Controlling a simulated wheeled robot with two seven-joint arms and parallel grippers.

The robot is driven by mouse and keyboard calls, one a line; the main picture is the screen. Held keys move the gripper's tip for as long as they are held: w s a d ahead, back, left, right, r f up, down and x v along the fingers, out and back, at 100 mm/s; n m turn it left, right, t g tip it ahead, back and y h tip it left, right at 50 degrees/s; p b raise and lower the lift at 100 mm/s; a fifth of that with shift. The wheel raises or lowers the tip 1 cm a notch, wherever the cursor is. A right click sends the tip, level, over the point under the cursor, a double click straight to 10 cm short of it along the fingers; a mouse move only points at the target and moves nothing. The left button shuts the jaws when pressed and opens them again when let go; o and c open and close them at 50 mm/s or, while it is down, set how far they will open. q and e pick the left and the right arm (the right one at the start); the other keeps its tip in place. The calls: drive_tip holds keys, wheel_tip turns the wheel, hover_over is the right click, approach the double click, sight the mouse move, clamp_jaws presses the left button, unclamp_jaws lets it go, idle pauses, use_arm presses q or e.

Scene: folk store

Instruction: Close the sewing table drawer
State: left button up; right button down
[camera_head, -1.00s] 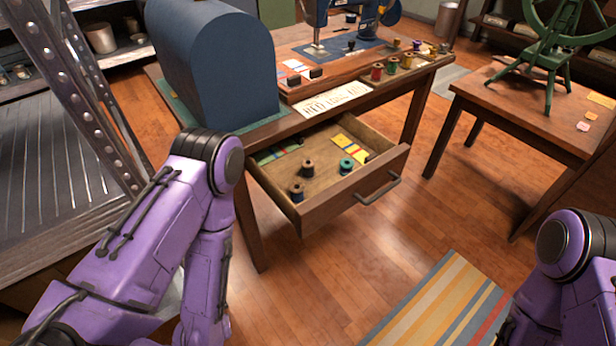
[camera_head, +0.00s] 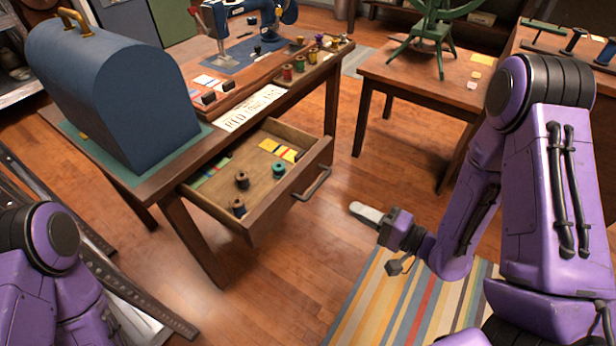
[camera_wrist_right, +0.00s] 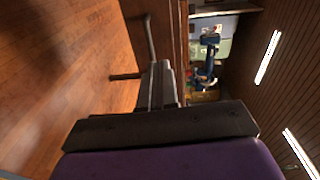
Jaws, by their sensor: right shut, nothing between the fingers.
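The sewing table drawer (camera_head: 290,212) is pulled out from the wooden sewing table (camera_head: 172,190). It holds several thread spools and some coloured cards. A metal bar handle (camera_head: 312,184) is on its front. My right gripper (camera_head: 358,210) is shut and empty, in front of the drawer and to the right of the handle, with a gap between them. In the right wrist view the shut fingers (camera_wrist_right: 162,75) point toward the drawer front and handle (camera_wrist_right: 149,38), which appear sideways. My left arm shows at the lower left, but its gripper is out of view.
A blue domed case (camera_head: 120,90) and a blue sewing machine (camera_head: 235,30) stand on the sewing table. Another wooden table (camera_head: 420,82) with a green wheeled device stands to the right. A striped rug (camera_head: 375,300) lies on the floor. The floor before the drawer is clear.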

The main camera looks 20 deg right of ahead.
drive_tip(key=r, duration=0.1)
use_arm(q)
drive_tip(key=shift+r, duration=0.3)
use_arm(e)
approach(298, 178)
drive_tip(key=shift+y, duration=0.4)
drive_tip(key=x, duration=0.6)
drive_tip(key=shift+w+a+f, duration=0.15)
drive_tip(key=shift+w+a, duration=0.05)
drive_tip(key=shift+w, duration=0.2)
